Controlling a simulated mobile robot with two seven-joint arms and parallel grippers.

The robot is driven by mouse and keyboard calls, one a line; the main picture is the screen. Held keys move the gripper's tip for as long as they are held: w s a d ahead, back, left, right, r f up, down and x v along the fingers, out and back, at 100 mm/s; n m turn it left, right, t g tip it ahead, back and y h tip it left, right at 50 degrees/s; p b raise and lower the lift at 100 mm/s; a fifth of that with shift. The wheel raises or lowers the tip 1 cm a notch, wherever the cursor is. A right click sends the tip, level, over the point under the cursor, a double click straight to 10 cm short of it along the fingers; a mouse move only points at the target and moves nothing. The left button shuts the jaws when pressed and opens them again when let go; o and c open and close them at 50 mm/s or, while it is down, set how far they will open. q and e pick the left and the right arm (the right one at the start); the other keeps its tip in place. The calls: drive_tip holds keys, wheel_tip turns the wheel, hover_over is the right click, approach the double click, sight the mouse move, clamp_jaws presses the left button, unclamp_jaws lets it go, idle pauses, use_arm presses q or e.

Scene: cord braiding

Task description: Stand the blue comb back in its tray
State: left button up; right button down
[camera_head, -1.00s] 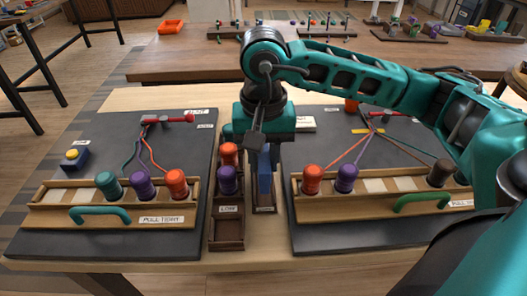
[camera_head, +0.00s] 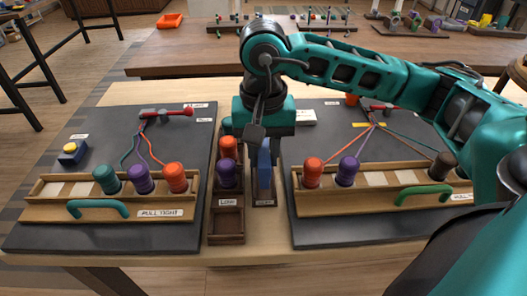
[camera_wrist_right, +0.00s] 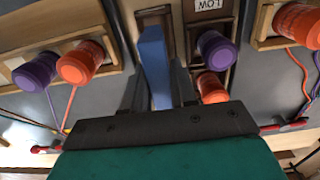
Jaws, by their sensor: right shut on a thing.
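The blue comb (camera_head: 265,166) stands upright at its narrow brown tray (camera_head: 264,200) between the two dark boards. It also shows in the right wrist view (camera_wrist_right: 155,65), between the fingers. My right gripper (camera_wrist_right: 158,92) is shut on the comb and comes down on it from above. In the head view the right gripper (camera_head: 264,143) hides the comb's top. The comb's lower end is at the tray, but I cannot tell whether it touches the tray's floor. My left gripper is not in view.
A brown bin labelled LOW (camera_head: 227,222) stands close left of the tray, holding a purple spool (camera_head: 227,176) and an orange spool (camera_head: 228,146). Boards with spool racks (camera_head: 110,212) and (camera_head: 385,203) flank both sides, with cords running to red clamps.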

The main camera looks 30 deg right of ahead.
drive_tip(key=shift+b, duration=0.55)
idle(0.9)
drive_tip(key=shift+f+b, duration=1.45)
idle(0.4)
drive_tip(key=c, duration=0.8)
unclamp_jaws()
wheel_tip(320, 180, up, 13)
drive_tip(key=p, duration=0.3)
